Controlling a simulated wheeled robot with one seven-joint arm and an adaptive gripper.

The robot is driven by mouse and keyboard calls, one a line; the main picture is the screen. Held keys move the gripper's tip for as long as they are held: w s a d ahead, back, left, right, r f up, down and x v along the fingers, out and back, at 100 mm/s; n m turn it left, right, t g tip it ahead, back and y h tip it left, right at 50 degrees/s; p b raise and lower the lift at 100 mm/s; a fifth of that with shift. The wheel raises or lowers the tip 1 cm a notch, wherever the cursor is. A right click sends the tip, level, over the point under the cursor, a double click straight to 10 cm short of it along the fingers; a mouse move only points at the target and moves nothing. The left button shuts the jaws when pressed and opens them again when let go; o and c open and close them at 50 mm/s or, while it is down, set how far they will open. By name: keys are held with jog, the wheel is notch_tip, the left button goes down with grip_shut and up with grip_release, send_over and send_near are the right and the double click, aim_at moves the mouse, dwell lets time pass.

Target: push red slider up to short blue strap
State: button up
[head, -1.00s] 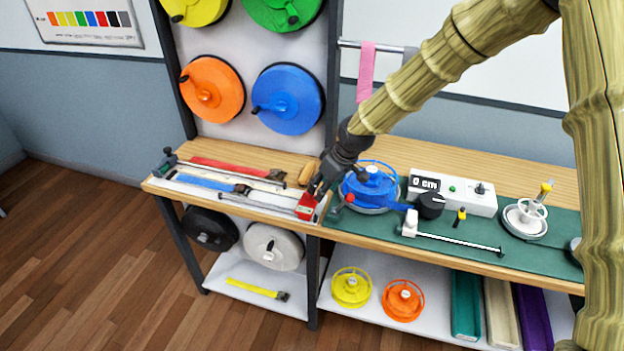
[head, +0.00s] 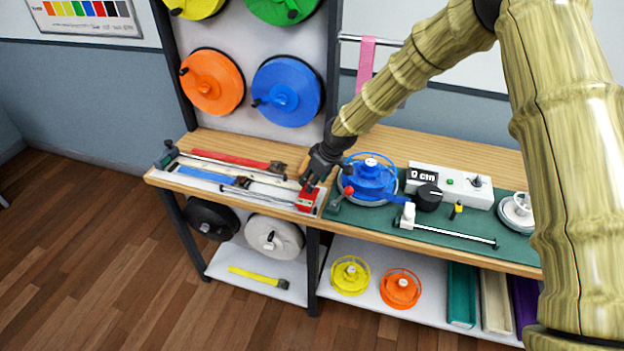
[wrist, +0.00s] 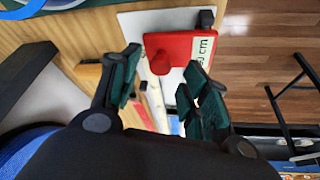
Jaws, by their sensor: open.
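The red slider (head: 308,199) sits at the right end of the white measuring board (head: 205,183). In the wrist view the red slider (wrist: 180,52) shows as a block with a round red knob and a "cm" label. The short blue strap (head: 205,179) lies on the board to the left, apart from the slider, with a dark buckle at its right end. My gripper (head: 310,182) is at the slider, on its upper side in the head view. In the wrist view my gripper (wrist: 158,95) has its green fingers apart, one on each side of the knob, with nothing held.
A longer red strap (head: 230,158) lies behind the blue one. A blue reel (head: 370,182) stands close to the right of my gripper, near a red-knobbed lever (head: 348,190). A control box (head: 450,187) is further right.

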jog(key=shift+p+x, duration=0.3)
jog(key=shift+x, duration=0.75)
grip_shut()
